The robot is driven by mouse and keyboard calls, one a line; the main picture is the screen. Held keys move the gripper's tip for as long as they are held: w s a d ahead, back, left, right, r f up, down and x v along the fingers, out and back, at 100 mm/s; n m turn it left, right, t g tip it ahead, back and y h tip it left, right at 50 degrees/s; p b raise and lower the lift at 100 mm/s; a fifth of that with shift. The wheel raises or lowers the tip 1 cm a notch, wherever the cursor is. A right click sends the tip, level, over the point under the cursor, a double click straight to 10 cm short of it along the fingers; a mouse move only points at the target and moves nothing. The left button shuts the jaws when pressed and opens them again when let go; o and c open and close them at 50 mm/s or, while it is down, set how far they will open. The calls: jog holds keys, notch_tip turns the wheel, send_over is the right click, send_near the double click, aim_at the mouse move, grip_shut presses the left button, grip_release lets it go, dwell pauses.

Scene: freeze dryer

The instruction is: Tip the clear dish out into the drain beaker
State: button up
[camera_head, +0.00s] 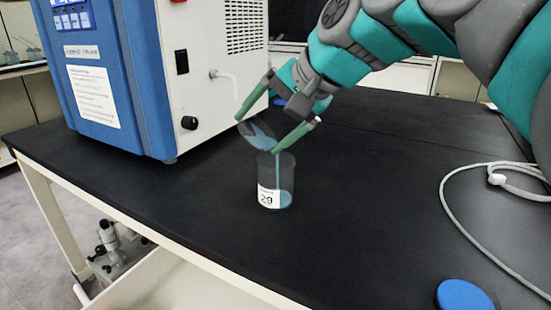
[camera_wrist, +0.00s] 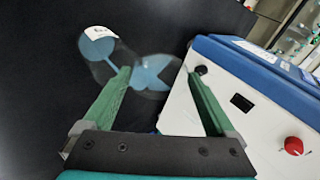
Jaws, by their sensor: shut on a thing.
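My gripper (camera_head: 281,116) is shut on the clear dish (camera_head: 257,136), with one green finger on each side of it. The dish is tilted above the drain beaker (camera_head: 276,180), and a thin blue stream runs from it down into the beaker. The beaker is clear, stands upright on the black bench and has a white label reading 29. Blue liquid lies in its lower part. In the wrist view the dish (camera_wrist: 152,72) shows blue liquid between the fingertips, and the beaker (camera_wrist: 98,46) lies beyond it to the upper left.
The blue and white freeze dryer (camera_head: 180,70) stands on the bench to the left, close to my gripper. A white cable (camera_head: 462,215) lies at the right, and a blue round object (camera_head: 465,295) is at the front right.

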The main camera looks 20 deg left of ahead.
jog(key=shift+w+d+r+m+g+y+b, duration=0.15)
jog(key=shift+d+y+b, duration=0.15)
jog(key=shift+y, duration=0.2)
jog(key=shift+w+d+m+g+y+b, duration=0.15)
jog(key=shift+d+y+b, duration=0.15)
jog(key=shift+y, duration=0.2)
dwell(2.3)
jog(key=shift+w+d+r+m+y+b, duration=0.1)
jog(key=shift+d+m+y+b, duration=0.15)
jog(key=shift+y+b, duration=0.55)
jog(key=shift+d+m+y+b, duration=0.15)
jog(key=shift+d+y+b, duration=0.2)
jog(key=shift+y+b, duration=0.45)
dwell(3.1)
